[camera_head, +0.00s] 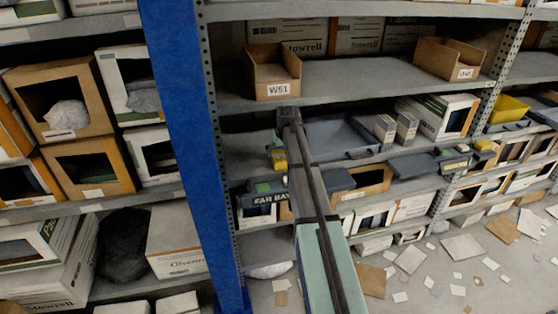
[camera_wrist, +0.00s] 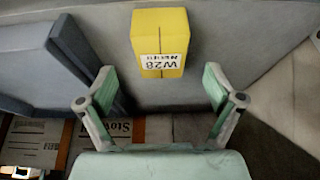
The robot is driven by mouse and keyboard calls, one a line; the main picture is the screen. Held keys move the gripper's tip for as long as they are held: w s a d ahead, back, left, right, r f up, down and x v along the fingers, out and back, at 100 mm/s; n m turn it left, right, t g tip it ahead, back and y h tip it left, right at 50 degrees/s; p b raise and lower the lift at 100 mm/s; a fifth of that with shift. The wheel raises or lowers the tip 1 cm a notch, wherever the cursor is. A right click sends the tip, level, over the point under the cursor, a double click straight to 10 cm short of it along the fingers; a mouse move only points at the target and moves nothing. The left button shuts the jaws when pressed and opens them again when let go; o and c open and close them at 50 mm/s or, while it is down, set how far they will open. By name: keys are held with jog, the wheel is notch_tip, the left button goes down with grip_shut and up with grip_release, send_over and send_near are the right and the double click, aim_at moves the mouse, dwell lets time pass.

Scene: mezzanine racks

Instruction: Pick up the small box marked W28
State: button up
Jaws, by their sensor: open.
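The small box marked W28 (camera_wrist: 160,42) is yellow, with its white label upside down in the wrist view. It stands on a grey shelf just beyond my gripper (camera_wrist: 159,82). My gripper is open, with one finger to each side and nothing between them. The box lies ahead of the fingertips, roughly centred between them. In the head view a small yellow box (camera_head: 279,159) shows on the middle shelf beside my arm, which partly hides that spot. The fingers cannot be made out there.
A blue-grey tray (camera_wrist: 30,65) stands close on the left in the wrist view. In the head view, a grey tray (camera_head: 340,139) and small cartons (camera_head: 406,127) share the shelf. An open box marked W51 (camera_head: 273,72) sits on the shelf above. A blue rack post (camera_head: 180,130) rises at left.

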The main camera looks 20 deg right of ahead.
aim_at(279, 156)
jog(key=p+x, duration=0.2)
jog(key=x, duration=0.2)
jog(key=shift+w+f, duration=0.3)
jog(key=shift+w, duration=0.05)
jog(key=shift+w+f, duration=0.2)
jog(key=shift+f, duration=0.35)
jog(key=c, duration=1.3)
